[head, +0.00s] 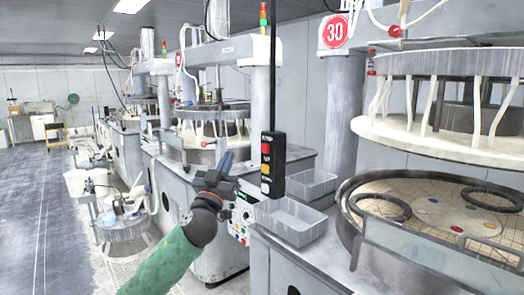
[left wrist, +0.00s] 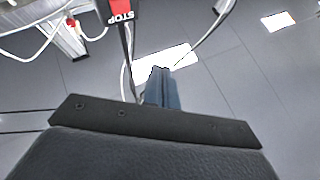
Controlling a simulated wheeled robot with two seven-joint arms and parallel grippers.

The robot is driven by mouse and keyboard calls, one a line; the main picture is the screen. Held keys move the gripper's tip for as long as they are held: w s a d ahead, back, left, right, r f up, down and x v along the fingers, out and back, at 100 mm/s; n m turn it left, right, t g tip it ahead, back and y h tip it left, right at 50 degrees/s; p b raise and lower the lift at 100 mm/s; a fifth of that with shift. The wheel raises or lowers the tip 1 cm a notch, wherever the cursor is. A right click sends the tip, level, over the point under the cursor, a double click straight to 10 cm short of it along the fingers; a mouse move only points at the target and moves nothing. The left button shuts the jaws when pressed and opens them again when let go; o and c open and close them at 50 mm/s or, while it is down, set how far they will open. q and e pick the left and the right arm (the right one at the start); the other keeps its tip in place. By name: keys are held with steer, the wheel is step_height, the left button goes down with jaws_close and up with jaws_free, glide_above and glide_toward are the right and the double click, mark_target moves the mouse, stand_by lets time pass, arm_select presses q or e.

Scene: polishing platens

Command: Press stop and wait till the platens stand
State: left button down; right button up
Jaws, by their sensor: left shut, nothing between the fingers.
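A black hanging pendant (head: 279,165) with red, yellow and pale buttons hangs on a dark cable at the middle of the head view. Its red button (head: 265,149) is near the top. My left gripper (head: 228,160) is shut and empty, just left of the pendant, pointing up and apart from it in the picture. In the left wrist view the closed fingers (left wrist: 162,76) point up, and a red part lettered STOP (left wrist: 121,9) shows at the top. The lower platen (head: 455,212) and raised upper platen (head: 432,134) are at the right; one still picture cannot show whether they turn.
Two grey bins (head: 291,222) stand on the machine ledge below the pendant. A button panel (head: 241,220) is behind my left wrist. More polishing machines (head: 205,150) line up behind.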

mark_target(265, 148)
arm_select(q)
steer(key=shift+s+d+r+n, duration=0.1)
steer(key=shift+s+n, duration=0.05)
steer(key=shift+n, duration=0.25)
